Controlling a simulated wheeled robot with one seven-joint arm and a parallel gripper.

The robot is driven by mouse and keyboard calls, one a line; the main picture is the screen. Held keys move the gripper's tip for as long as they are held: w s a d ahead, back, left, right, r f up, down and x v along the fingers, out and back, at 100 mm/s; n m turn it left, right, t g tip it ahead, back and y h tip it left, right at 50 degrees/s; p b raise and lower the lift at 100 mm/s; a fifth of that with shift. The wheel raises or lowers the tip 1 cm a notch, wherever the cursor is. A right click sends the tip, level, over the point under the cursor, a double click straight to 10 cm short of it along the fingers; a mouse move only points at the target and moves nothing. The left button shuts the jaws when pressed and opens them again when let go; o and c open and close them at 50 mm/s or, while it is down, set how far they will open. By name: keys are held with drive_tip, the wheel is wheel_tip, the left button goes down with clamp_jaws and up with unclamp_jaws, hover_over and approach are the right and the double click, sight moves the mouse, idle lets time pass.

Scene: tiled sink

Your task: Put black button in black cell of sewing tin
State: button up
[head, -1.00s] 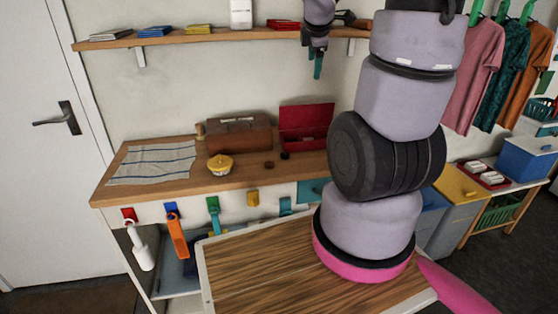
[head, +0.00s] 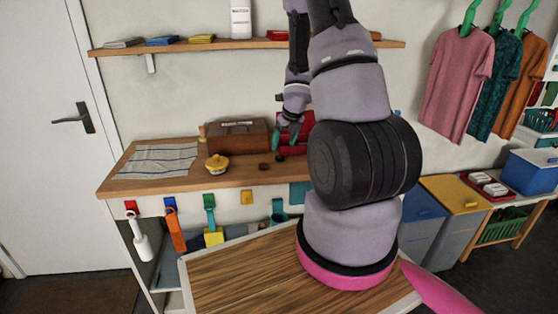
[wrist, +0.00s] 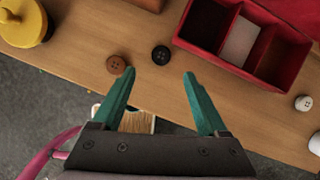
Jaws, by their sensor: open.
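The black button (wrist: 161,55) lies flat on the wooden counter, just beyond and between my fingertips in the wrist view. The sewing tin (wrist: 220,58) is red with its lid up, at the upper right of that view. My gripper (wrist: 158,72) is open and empty, with teal fingers pointing at the counter. In the head view my gripper (head: 287,136) is above the counter and partly covers the tin (head: 297,147).
A brown button (wrist: 116,65) lies left of the black one, near the left finger. A yellow pot (head: 216,163), a striped cloth (head: 155,160) and a brown box (head: 237,138) share the counter.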

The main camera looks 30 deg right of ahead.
sight(280, 157)
drive_tip(key=shift+x, duration=3.55)
drive_tip(key=shift+r, duration=0.1)
drive_tip(key=shift+c, duration=0.4)
clamp_jaws()
